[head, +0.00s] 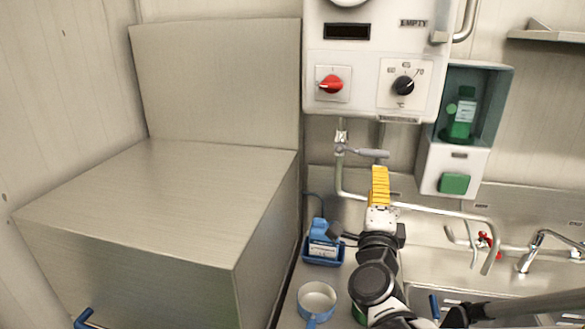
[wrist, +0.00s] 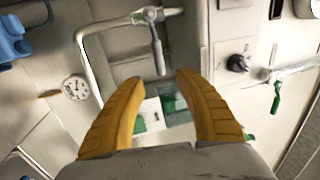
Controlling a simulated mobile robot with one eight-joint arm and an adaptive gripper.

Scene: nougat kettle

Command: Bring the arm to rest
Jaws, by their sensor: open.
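My arm reaches up from the bottom of the head view in front of the counter. My gripper (head: 379,172) has yellow fingers and points toward the wall, just below a grey valve lever (head: 373,153) on a pipe. In the wrist view my gripper (wrist: 159,76) has its two fingers spread apart, with nothing held between them. The valve lever (wrist: 157,52) shows just beyond the fingertips, apart from them as far as I can tell.
A white control box (head: 375,55) with a red knob and a black dial hangs above. A green bottle (head: 461,113) stands in a wall holder at right. A large metal box (head: 170,205) fills the left.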

